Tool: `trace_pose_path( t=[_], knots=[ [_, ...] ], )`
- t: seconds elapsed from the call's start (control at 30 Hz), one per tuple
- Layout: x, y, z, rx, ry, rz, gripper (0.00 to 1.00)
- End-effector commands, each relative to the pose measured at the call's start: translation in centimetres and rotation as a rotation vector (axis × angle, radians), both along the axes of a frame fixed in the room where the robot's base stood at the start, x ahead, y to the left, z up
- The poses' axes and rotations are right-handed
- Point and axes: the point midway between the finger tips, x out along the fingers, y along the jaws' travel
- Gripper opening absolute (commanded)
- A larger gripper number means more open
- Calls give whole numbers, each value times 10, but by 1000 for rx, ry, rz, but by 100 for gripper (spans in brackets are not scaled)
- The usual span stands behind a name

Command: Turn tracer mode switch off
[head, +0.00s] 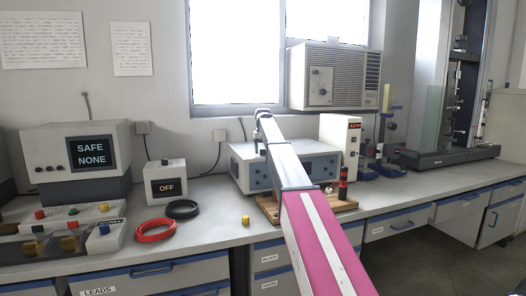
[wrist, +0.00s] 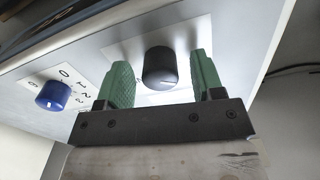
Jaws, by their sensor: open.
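In the wrist view, my gripper (wrist: 161,66) is open, with one green finger on each side of a black knob (wrist: 160,68) on a pale panel. Gaps show between the knob and both fingers, so I see no grip on it. The knob has a white plate behind it; its markings are mostly hidden by the fingers, so its setting and name cannot be read. A blue knob (wrist: 53,96) with a numbered dial sits to the left. In the head view, my arm reaches to a grey instrument box (head: 241,172), and hides part of its front.
A wooden board (head: 347,206) lies before the instrument. A small box reading OFF (head: 166,186), red (head: 155,231) and black (head: 183,209) cable coils and a yellow piece (head: 245,219) are to the left. A white unit (head: 340,143) stands to the right.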

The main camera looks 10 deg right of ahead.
Motion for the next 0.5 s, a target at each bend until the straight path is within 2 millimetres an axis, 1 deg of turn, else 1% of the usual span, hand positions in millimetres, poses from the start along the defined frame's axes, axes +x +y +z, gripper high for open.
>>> trace_pose_path(
  t=[0.17, 0.27, 0.5],
  knots=[
    [1, 0, 12, 0, 0, 0, 61],
    [1, 0, 25, 0, -1, 0, 61],
    [2, 0, 70, 0, -2, 0, 61]
  ],
)
